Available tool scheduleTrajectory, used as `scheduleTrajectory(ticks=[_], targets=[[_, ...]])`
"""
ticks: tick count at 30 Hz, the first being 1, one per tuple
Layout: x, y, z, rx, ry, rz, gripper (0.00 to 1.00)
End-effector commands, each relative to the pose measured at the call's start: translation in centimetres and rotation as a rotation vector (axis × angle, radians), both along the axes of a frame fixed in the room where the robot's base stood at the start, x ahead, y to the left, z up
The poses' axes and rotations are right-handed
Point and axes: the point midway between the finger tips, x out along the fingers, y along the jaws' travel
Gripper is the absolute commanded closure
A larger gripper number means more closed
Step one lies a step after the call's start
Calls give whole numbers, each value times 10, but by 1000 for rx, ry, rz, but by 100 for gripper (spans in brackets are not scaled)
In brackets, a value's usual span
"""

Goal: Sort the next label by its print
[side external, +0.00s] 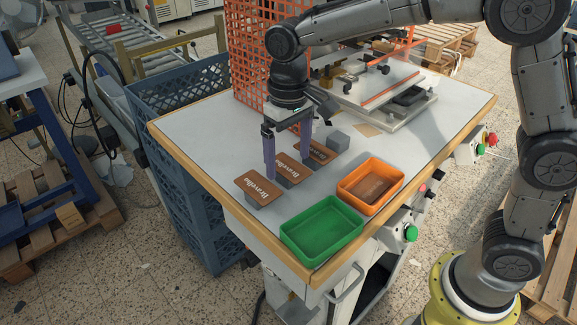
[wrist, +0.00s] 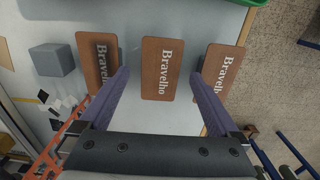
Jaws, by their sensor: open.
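Three brown labels with white "Bravelho" print stand in a row on small grey blocks: near (side external: 257,186), middle (side external: 291,166) and far (side external: 325,152). In the wrist view the middle label (wrist: 163,68) lies between my fingers, its print fully visible. The left label (wrist: 92,62) and right label (wrist: 214,70) are each partly covered by a finger. My gripper (side external: 289,168) is open and empty, pointing down over the middle label; it also shows in the wrist view (wrist: 159,78). An orange tray (side external: 345,192) has a brown piece inside. A green tray (side external: 290,235) looks empty.
A bare grey block (side external: 338,139) stands beyond the far label. A blue crate (side external: 180,130) is beside the table's left edge. The table's left part is clear.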

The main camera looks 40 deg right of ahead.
Motion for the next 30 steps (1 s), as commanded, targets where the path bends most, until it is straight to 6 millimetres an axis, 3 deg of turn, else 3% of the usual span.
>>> scheduleTrajectory(ticks=[6, 18, 21, 30], targets=[[0, 0, -1, 0, 1, 0, 4], [0, 0, 0, 0, 0, 0, 76], [0, 0, 0, 0, 0, 0, 90], [0, 0, 3, 0, -1, 0, 90]])
